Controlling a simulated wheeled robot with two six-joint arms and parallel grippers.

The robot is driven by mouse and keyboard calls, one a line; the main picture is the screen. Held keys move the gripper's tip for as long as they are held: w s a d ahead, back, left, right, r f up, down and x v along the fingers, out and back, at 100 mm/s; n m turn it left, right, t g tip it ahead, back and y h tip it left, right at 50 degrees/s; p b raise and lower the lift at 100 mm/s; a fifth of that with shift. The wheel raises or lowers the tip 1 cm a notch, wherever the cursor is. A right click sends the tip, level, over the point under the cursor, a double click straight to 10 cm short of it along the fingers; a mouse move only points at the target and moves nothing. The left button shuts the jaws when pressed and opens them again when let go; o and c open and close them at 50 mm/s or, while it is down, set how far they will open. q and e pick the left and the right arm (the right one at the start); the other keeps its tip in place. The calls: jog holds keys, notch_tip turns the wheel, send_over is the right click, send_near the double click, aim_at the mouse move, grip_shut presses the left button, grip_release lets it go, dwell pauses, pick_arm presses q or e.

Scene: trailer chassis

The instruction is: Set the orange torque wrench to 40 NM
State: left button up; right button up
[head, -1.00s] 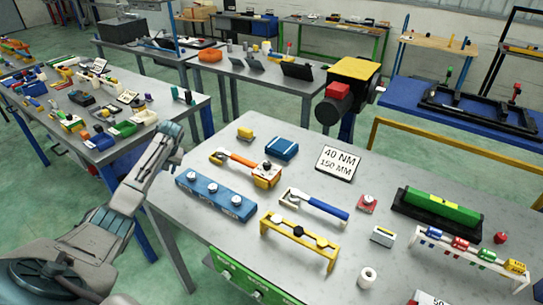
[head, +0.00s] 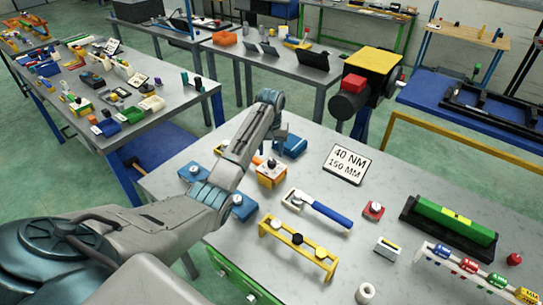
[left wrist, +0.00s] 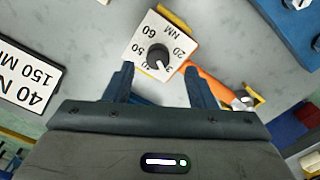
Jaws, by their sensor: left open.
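The orange torque wrench (head: 271,176) lies on the grey table, partly behind my left arm in the head view. In the left wrist view its white dial plate (left wrist: 138,48) shows 20, 50, 60 and NM, with other numbers partly cut off. My right gripper is not in view.
The 40 NM / 150 MM card (head: 347,164) lies right of the wrench. A blue box (head: 291,146) sits behind it. A blue-handled tool (head: 322,210) and a yellow stand (head: 297,246) are in front. A blue block (head: 243,208) lies under my arm.

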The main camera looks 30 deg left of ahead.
aim_at(272, 161)
pick_arm(q)
jog(key=f, duration=0.3)
jog(key=shift+w+d+f+p, duration=0.1)
jog(key=shift+w+d+p, duration=0.05)
jog(key=shift+w+p, duration=0.2)
jog(key=shift+f, duration=0.8)
jog(key=shift+s+f, duration=0.1)
jog(key=c, duration=0.7)
jog(key=shift+c, duration=1.4)
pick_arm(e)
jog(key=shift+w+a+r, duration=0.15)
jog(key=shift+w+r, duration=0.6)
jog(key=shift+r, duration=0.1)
